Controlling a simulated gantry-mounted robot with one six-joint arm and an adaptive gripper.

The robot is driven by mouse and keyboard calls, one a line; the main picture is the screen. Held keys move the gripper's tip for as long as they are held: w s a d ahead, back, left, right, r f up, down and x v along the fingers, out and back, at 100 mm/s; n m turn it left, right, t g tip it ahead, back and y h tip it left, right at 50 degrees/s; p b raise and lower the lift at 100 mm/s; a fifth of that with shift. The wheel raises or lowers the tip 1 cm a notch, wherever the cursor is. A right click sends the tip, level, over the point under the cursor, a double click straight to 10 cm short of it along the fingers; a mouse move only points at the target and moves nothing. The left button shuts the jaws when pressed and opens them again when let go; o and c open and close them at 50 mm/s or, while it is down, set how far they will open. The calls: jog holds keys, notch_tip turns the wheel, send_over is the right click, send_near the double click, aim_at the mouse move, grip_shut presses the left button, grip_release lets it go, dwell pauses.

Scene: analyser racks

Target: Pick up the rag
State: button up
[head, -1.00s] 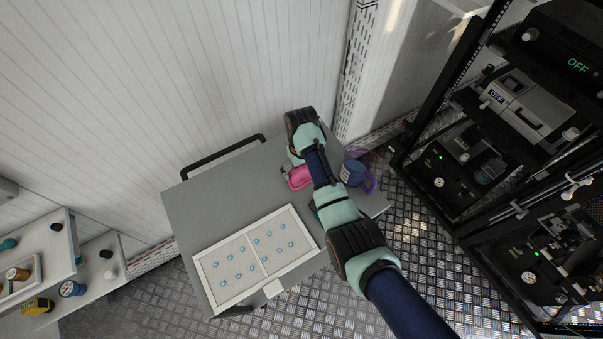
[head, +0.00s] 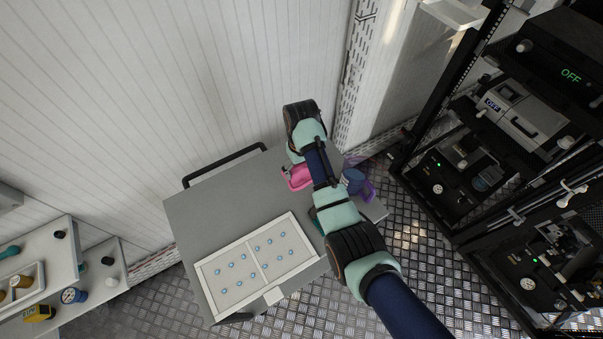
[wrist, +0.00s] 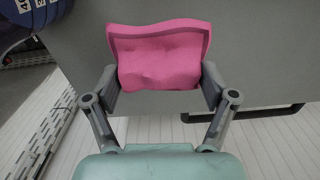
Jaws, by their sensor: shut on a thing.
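The rag (head: 299,179) is a bright pink cloth, partly hidden behind my arm in the head view. In the wrist view the rag (wrist: 162,60) sits between the two grey fingers, bunched in the middle. My gripper (wrist: 160,88) is shut on the rag, with a finger touching each side. The grey cart top (head: 215,210) lies behind it; I cannot tell whether the rag is clear of the surface.
A white-framed tray (head: 207,277) with several small blue-topped items lies on the cart's front part. A blue and purple container (head: 354,181) stands just right of my arm. Equipment racks (head: 450,190) stand at the right. The cart's left part is clear.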

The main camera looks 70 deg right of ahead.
notch_tip(320, 180, up, 14)
jog(key=p, duration=0.8)
